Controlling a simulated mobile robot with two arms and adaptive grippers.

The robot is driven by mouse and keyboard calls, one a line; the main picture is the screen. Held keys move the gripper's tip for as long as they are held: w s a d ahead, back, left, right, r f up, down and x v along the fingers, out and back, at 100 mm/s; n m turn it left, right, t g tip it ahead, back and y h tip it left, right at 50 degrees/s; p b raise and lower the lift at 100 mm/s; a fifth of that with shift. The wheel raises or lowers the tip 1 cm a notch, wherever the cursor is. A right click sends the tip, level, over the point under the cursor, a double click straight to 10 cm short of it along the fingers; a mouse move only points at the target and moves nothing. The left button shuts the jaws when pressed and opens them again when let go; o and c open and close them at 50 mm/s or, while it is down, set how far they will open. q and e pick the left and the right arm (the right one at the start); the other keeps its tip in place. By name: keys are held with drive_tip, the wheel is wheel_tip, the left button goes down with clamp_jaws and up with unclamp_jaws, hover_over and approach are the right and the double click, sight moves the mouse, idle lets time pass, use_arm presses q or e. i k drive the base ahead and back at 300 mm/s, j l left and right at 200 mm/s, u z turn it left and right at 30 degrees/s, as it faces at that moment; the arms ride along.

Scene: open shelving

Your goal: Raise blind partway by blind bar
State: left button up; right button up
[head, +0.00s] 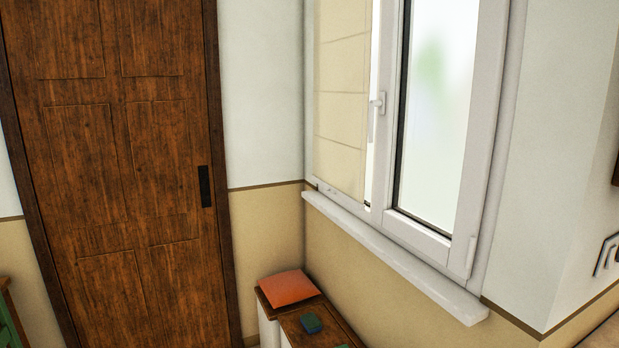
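A cream fabric blind (341,105) with horizontal folds covers the left part of the white-framed window (490,95) in the head view. It hangs down close to the bottom of the frame. A separate blind bar cannot be made out clearly at its lower edge. The right pane (433,110) is uncovered and shows blurred, bright glass. A white window handle (377,105) sits on the frame between the blind and the right pane. Neither of my grippers is in view.
A white sill (400,258) juts out below the window. Under it stands a low wooden-topped cabinet (340,328) with an orange flat item (288,289) and a small dark blue-green item (311,323) on it. A brown wooden door (115,170) is at the left.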

sight(335, 165)
drive_tip(key=i+j+z, duration=0.3)
drive_tip(key=z, duration=0.3)
drive_tip(key=i+j+z, duration=0.1)
drive_tip(key=z, duration=0.3)
